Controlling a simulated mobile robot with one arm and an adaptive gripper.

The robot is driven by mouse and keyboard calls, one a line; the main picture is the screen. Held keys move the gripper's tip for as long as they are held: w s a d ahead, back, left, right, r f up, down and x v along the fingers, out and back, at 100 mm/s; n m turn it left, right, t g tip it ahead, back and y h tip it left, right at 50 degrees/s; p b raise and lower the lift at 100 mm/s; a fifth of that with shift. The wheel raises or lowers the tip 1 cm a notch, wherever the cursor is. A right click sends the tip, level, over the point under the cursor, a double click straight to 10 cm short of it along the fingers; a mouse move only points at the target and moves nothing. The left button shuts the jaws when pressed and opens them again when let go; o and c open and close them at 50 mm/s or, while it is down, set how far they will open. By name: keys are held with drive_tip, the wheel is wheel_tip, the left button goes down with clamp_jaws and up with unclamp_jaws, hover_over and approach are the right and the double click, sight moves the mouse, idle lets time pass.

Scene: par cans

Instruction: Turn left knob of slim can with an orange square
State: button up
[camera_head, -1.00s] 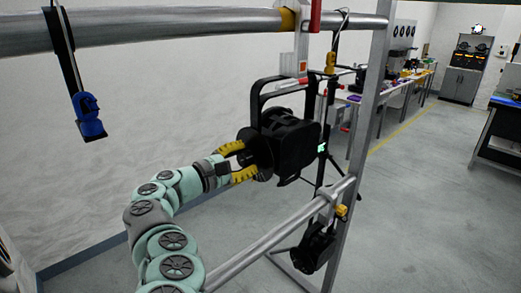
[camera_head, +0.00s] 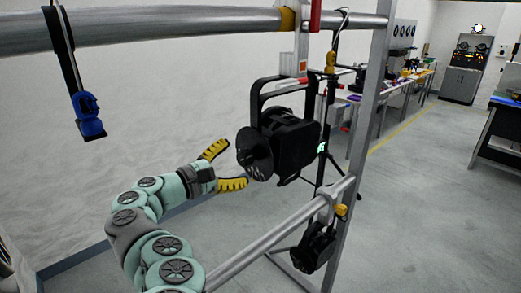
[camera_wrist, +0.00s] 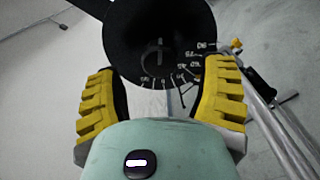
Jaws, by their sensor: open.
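The black slim can (camera_head: 292,140) hangs by its yoke from the upper bar. An orange square (camera_head: 303,66) is on the white clamp plate above it. Its left knob (camera_head: 254,155) is a wide black disc facing left toward my gripper. In the wrist view the knob (camera_wrist: 150,30) fills the top middle, with a pale pointer line and white scale marks with numbers along its lower rim. My gripper (camera_head: 236,163) has yellow ribbed fingers spread wide and empty, a little left of the knob and apart from it. In the wrist view my gripper (camera_wrist: 163,68) shows one finger on each side below the knob.
A lower bar (camera_head: 270,235) carries another black lamp (camera_head: 314,248). A blue clamp (camera_head: 88,115) hangs from the upper bar (camera_head: 170,27) at left. A metal upright (camera_head: 367,110) stands right of the can. The floor at right is open.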

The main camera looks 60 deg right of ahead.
drive_tip(key=shift+v, duration=2.05)
